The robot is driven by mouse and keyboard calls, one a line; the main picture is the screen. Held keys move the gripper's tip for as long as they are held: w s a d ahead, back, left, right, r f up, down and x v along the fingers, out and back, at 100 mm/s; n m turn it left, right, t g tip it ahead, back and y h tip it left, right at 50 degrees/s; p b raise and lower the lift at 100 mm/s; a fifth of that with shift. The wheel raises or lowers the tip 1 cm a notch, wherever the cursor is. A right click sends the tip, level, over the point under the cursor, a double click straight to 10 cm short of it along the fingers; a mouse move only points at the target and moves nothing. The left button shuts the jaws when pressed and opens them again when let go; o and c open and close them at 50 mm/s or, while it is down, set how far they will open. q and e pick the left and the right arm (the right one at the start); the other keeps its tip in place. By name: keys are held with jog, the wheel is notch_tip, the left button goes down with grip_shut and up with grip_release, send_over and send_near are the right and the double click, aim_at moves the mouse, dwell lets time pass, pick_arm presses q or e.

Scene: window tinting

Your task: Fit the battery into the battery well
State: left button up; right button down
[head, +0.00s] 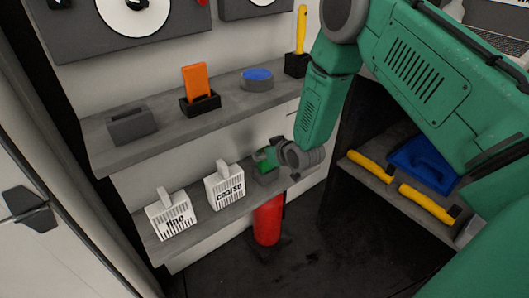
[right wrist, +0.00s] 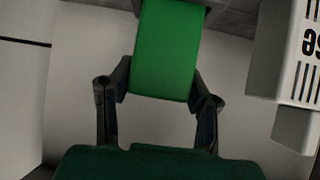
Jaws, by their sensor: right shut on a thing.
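My right gripper (head: 277,153) is at the right end of the lower shelf and is shut on a green block, the battery (right wrist: 164,50). In the right wrist view the two dark fingers (right wrist: 160,98) press on the battery's sides. In the head view only a small part of the battery (head: 264,156) shows beside the gripper. A dark grey block (head: 266,176), which looks like the battery well, sits on the shelf right below it. I cannot tell whether the battery touches it or is inside. My left gripper is not in view.
White boxes marked "fine" (head: 171,215) and "coarse" (head: 225,186) stand on the lower shelf (head: 205,228), left of the gripper. A red cylinder (head: 267,220) stands below. The upper shelf (head: 150,150) holds an orange block (head: 196,82). Yellow-handled tools (head: 371,166) lie right.

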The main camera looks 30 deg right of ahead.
jog(key=shift+f+b, duration=0.55)
jog(key=shift+f, duration=0.3)
jog(key=c, duration=0.8)
grip_release()
jog(key=v, duration=1.1)
jog(key=shift+s+r, duration=0.15)
jog(key=shift+s, duration=0.25)
